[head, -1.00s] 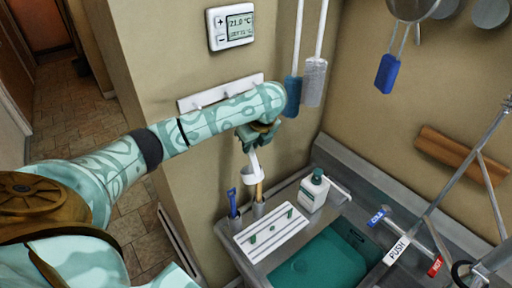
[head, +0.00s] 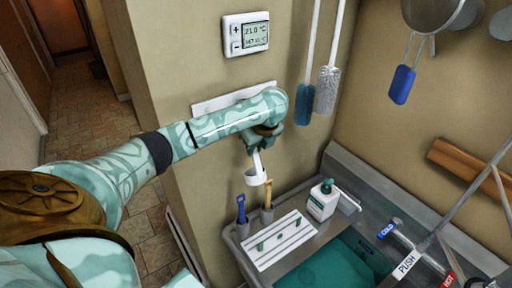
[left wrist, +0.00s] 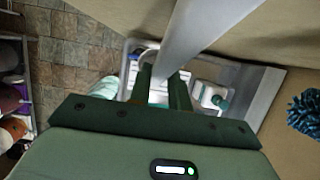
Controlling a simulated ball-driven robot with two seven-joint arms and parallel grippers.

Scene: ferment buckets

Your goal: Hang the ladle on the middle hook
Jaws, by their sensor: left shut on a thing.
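The ladle (head: 256,172) is pale, with a cup at its lower end. My left gripper (head: 259,143) is shut on its handle, close in front of the wall, and the ladle hangs cup down below it. In the left wrist view the pale handle (left wrist: 205,35) runs up and right from between the fingers (left wrist: 165,92). The white hook rail (head: 205,107) is on the wall behind my left forearm, which hides much of it, including the middle hook. The ladle is below the rail, off the hooks. My right gripper is out of view.
Two long brushes (head: 327,90) hang right of the rail, below and beside the thermostat (head: 246,34). Below are the sink (head: 330,265), a white drying rack (head: 280,240), a soap bottle (head: 322,200) and a blue-handled tool (head: 241,207). A blue-handled strainer (head: 402,84) hangs at right.

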